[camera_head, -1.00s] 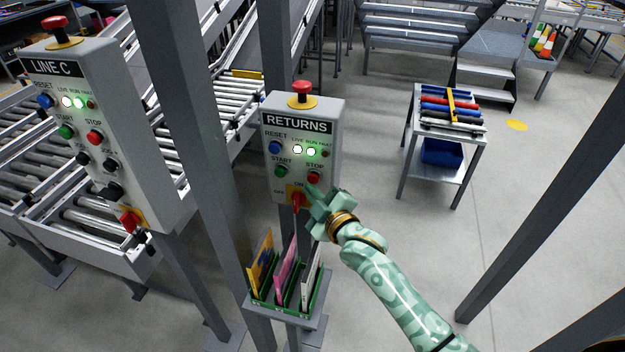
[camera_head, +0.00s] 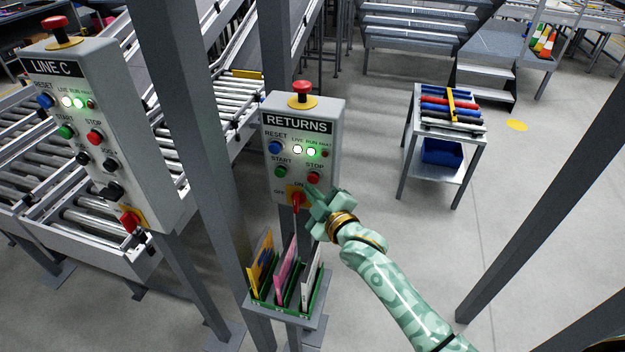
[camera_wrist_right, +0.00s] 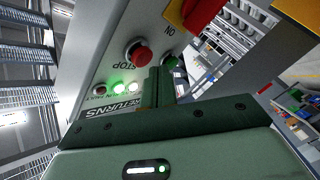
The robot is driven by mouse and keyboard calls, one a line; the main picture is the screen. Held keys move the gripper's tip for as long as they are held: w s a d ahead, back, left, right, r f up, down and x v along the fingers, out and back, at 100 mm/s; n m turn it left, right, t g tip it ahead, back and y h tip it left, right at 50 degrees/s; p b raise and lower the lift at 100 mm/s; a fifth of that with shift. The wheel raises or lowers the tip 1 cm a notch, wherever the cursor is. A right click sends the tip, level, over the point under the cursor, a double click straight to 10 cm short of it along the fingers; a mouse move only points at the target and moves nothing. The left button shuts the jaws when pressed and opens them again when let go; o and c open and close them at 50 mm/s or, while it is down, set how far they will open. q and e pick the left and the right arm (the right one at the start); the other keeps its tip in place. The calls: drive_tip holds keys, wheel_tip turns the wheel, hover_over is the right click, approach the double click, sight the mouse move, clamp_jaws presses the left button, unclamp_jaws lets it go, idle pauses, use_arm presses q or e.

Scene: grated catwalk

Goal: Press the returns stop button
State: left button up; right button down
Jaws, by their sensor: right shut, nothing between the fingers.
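The grey RETURNS box (camera_head: 303,133) stands in the middle of the head view. Its red stop button (camera_head: 314,177) sits at the lower right under the STOP label. It also shows in the right wrist view as a red button (camera_wrist_right: 138,54), left of my fingers. My right gripper (camera_head: 312,190) is shut and empty, with its tips just below the stop button in the head view. I cannot tell whether they touch the panel. The live and run lamps (camera_head: 311,152) are lit white and green. My left gripper is out of view.
The red switch (camera_head: 297,201) sits on a yellow plate below the buttons. A green start button (camera_head: 281,171) and blue reset button (camera_head: 275,148) are at left. A red mushroom button (camera_head: 302,89) tops the box. A card rack (camera_head: 316,308) stands below. A LINE C box (camera_head: 110,130) is at left.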

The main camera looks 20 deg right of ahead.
drive_tip(key=shift+w+d, duration=0.1)
drive_tip(key=shift+w, duration=0.05)
drive_tip(key=shift+w+d, duration=0.15)
drive_tip(key=shift+w, duration=0.1)
drive_tip(key=shift+w+d, duration=0.45)
drive_tip(key=shift+w, duration=0.2)
idle(1.4)
drive_tip(key=shift+s, duration=0.1)
drive_tip(key=shift+s+a+p, duration=0.65)
drive_tip(key=shift+s, duration=0.3)
